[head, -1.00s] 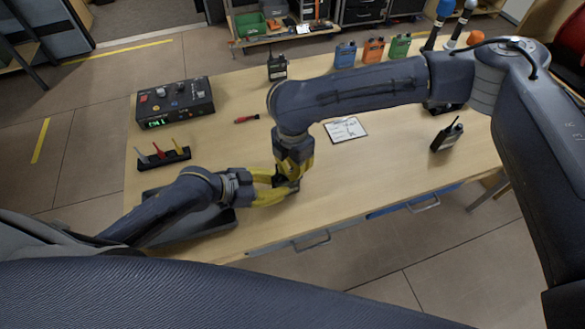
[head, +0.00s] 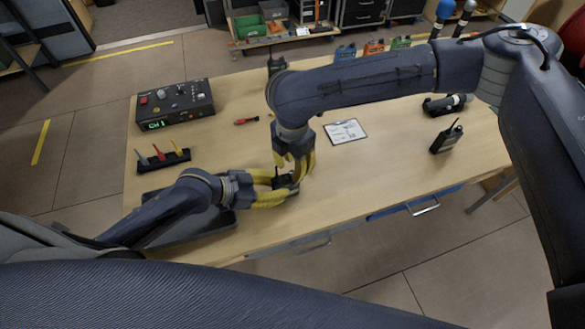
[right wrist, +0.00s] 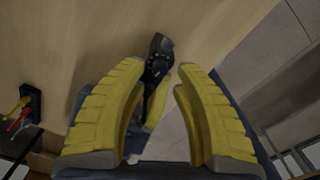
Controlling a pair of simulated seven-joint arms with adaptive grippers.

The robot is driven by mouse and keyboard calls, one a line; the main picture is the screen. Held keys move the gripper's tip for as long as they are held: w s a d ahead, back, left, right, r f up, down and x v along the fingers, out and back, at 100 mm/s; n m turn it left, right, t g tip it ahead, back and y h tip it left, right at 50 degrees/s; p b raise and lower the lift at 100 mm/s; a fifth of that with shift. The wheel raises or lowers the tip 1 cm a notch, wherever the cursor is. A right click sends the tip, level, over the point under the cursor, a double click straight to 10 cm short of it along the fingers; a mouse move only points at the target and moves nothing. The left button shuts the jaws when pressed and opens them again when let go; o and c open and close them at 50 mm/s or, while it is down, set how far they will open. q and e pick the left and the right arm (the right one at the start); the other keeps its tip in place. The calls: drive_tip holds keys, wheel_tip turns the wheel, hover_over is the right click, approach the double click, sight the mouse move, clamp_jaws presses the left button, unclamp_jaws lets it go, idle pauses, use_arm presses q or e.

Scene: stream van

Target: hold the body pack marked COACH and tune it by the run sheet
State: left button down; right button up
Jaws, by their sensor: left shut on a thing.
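A small black body pack (head: 285,181) is in my left gripper (head: 282,194), which is shut on it above the table's front edge. Its marking cannot be read. In the right wrist view the pack (right wrist: 158,64) shows a round dark knob on its end, just past the fingertips. My right gripper (head: 294,172) points down close over the pack. Its yellow fingers (right wrist: 165,78) are apart with nothing between them; whether a tip touches the pack cannot be told. The run sheet (head: 346,131) lies on a clipboard mid-table, its writing too small to read.
A dark console (head: 175,104) with a green display stands at the left. In front of it is a rack (head: 163,161) of coloured tools. A red screwdriver (head: 246,121) lies mid-table. Other black packs stand at the back (head: 277,64) and right (head: 447,138). The table's front right is clear.

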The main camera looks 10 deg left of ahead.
drive_tip(key=shift+r, duration=1.7)
use_arm(q)
drive_tip(key=c, duration=1)
unclamp_jaws()
